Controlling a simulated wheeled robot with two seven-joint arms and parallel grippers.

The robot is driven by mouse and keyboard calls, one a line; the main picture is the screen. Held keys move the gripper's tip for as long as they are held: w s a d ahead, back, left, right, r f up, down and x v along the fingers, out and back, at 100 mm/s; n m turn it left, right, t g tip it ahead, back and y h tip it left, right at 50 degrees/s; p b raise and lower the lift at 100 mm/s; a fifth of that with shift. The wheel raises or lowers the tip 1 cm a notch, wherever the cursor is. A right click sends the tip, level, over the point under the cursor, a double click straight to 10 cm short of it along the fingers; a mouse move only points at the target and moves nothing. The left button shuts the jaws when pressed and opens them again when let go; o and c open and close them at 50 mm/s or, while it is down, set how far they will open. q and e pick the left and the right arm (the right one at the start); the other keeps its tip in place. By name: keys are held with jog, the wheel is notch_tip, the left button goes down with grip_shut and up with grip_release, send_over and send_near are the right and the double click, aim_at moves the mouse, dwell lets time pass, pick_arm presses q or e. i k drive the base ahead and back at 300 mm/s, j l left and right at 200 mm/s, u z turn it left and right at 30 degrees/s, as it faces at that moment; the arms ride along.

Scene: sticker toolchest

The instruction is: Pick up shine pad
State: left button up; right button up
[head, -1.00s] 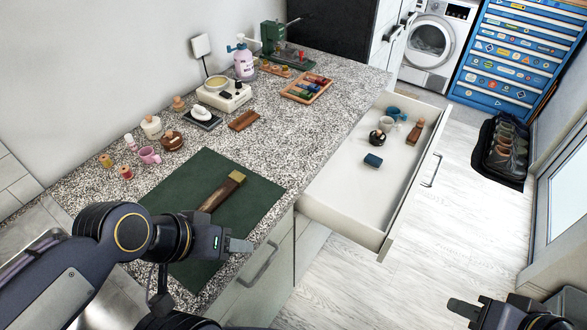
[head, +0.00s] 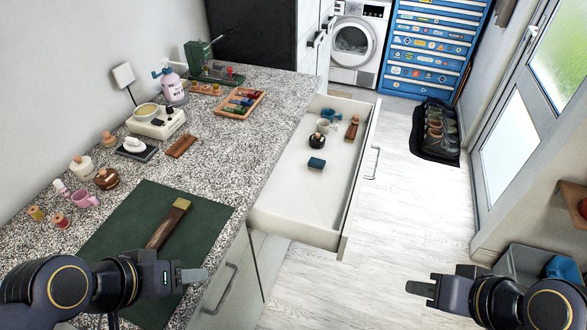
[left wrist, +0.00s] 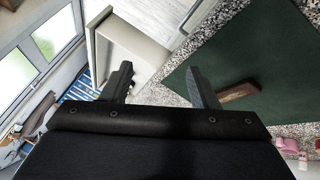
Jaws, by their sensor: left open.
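A small dark blue pad (head: 317,164), which looks like the shine pad, lies flat in the open white drawer (head: 290,200). It is not clearly visible in the left wrist view. My left gripper (head: 193,276) is over the front edge of the counter, beside the green mat, apart from the pad and to its lower left. Its two fingers (left wrist: 162,84) are spread with nothing between them in the left wrist view. My right gripper (head: 421,288) is over the floor, right of the drawer and apart from it. Its finger gap is not clear.
The drawer also holds a dark round jar (head: 317,141), cups and a wooden brush (head: 351,128). A wooden-handled tool (head: 167,224) lies on the green mat (head: 120,220). Bottles and jars stand along the wall.

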aim_at(314, 163)
jog(key=k+u, duration=0.25)
jog(key=k+j+u, duration=0.15)
jog(key=k+u, duration=0.15)
jog(key=l+u, duration=0.15)
jog(key=u, duration=0.3)
jog(key=i+l+u, duration=0.1)
jog(key=l+u, duration=0.15)
jog(key=u, duration=0.2)
jog(key=l+u, duration=0.15)
jog(key=u, duration=0.25)
jog(key=l+u, duration=0.2)
jog(key=u, duration=0.25)
jog(key=k+l, duration=0.1)
jog(key=l, duration=1.15)
jog(key=k+l, duration=0.15)
jog(key=l, duration=0.5)
jog(key=k+l, duration=0.1)
jog(key=l, duration=0.5)
